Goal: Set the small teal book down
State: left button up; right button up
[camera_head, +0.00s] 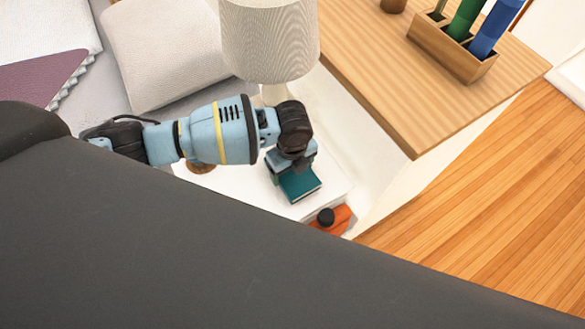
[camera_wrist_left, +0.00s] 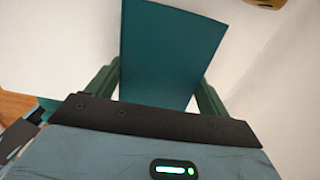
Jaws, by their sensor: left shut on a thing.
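The small teal book (camera_head: 300,184) is in the jaws of my left gripper (camera_head: 294,170), over the white bedside table (camera_head: 240,190). In the left wrist view the book (camera_wrist_left: 170,50) stands up between the two green fingers (camera_wrist_left: 160,88), which are shut on it. In the head view its teal cover and a pale page edge show below the gripper. I cannot tell whether its underside touches the table top. My right gripper is in neither view.
A lamp with a pale shade (camera_head: 268,40) stands behind my left wrist. An orange object with a black knob (camera_head: 330,218) is at the table's near right corner. A wooden desk (camera_head: 400,80) with a pen holder (camera_head: 440,48) is at right. A pillow (camera_head: 165,55) lies at left.

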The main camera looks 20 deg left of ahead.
pick_arm(q)
jog(key=shift+f, duration=0.35)
jog(key=o, duration=1.1)
jog(key=shift+f, duration=0.15)
jog(key=shift+c, duration=0.2)
jog(key=shift+r+p, duration=0.55)
jog(key=shift+r, duration=3.35)
